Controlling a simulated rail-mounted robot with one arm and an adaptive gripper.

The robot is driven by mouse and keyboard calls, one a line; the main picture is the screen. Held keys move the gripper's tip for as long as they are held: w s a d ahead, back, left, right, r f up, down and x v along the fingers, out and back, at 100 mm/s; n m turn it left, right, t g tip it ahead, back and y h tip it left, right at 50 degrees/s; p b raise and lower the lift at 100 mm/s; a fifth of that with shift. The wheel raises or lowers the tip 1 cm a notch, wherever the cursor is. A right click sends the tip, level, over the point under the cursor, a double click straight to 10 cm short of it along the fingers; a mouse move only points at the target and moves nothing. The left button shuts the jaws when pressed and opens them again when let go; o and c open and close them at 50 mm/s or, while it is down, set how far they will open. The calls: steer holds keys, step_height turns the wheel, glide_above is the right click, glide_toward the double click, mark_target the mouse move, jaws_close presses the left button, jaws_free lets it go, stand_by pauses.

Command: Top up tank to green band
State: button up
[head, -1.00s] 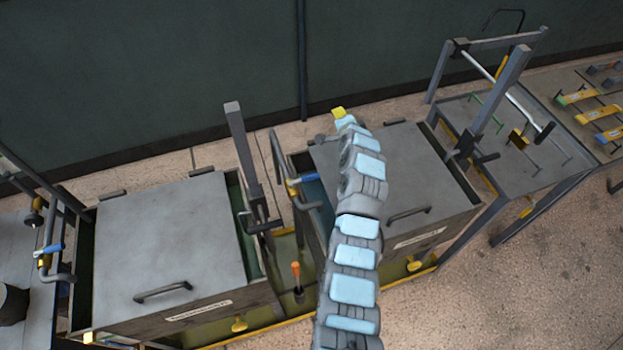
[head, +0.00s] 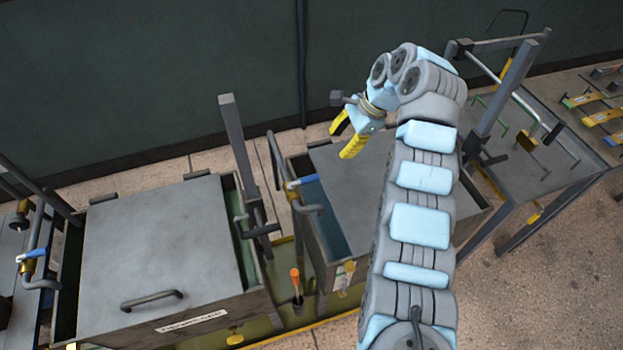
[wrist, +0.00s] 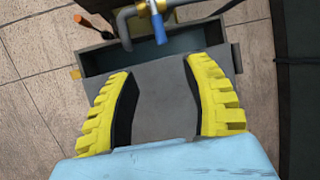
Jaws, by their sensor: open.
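The right tank has a grey lid (head: 345,166) over most of its top, with a strip of blue-tinted liquid (head: 330,228) along its open left side. A tap with a blue handle (head: 300,183) and a grey spout (head: 306,209) stands at that side. In the wrist view, the blue handle (wrist: 159,28) and spout (wrist: 124,24) are beyond the fingertips. My gripper (head: 345,139) is open and empty, above the lid and to the right of the tap, with its yellow fingers pointing down-left. It touches nothing that I can see. I cannot make out a green band.
A left tank with a grey lid (head: 150,240) has its own blue-handled tap (head: 32,256). An orange-handled tool (head: 295,276) stands between the tanks. A grey upright post (head: 240,150) rises left of the tap. A rack table (head: 545,165) stands at right.

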mark_target(312, 178)
steer(key=x, duration=1.7)
steer(key=shift+f+p, duration=0.2)
steer(key=shift+p, duration=0.15)
jaws_close()
